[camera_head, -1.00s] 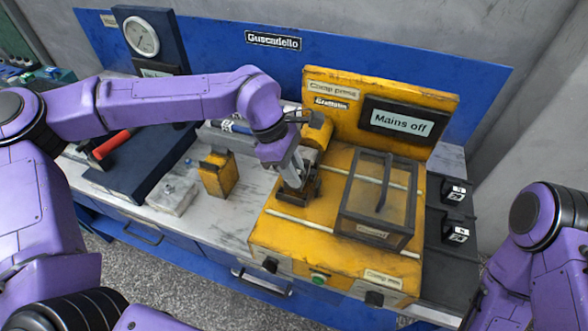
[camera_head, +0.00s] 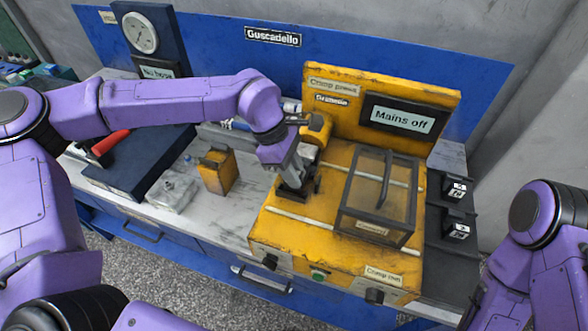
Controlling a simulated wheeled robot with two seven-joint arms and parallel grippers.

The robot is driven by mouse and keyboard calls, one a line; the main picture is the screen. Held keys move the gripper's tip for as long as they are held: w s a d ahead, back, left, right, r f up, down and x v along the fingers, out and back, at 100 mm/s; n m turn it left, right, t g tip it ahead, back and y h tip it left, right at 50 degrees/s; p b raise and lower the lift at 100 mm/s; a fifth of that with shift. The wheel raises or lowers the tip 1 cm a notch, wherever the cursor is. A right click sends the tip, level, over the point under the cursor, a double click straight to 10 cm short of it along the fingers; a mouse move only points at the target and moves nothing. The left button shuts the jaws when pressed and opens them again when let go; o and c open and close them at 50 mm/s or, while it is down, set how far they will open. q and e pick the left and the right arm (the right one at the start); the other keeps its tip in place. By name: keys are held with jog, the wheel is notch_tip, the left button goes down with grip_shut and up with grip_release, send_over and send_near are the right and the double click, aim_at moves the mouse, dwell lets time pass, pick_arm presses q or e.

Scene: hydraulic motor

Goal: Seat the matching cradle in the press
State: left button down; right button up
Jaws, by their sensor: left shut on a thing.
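The yellow press (camera_head: 326,235) stands on the bench with a display reading "Mains off" (camera_head: 402,119). My left gripper (camera_head: 291,186) points down over the left part of the press bed, beside the dark-framed clear guard (camera_head: 378,196). It is shut on a small dark cradle (camera_head: 296,192), low at the bed. The gripper hides part of the cradle, so I cannot tell whether it is seated. My right arm shows at the right edge, but its gripper is out of view.
A yellow block (camera_head: 217,172) and a pale grey block (camera_head: 172,193) stand left of the press. Two black units (camera_head: 457,188) marked "N" are to its right. A dark blue gauge stand (camera_head: 140,34) and a red-handled tool (camera_head: 110,143) are at the left.

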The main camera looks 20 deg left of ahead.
pick_arm(q)
jog(key=shift+f, duration=0.6)
jog(key=c, duration=0.9)
grip_release()
jog(key=b+v, duration=0.1)
jog(key=v, duration=0.9)
jog(key=shift+r, duration=0.3)
jog(key=shift+r, duration=0.1)
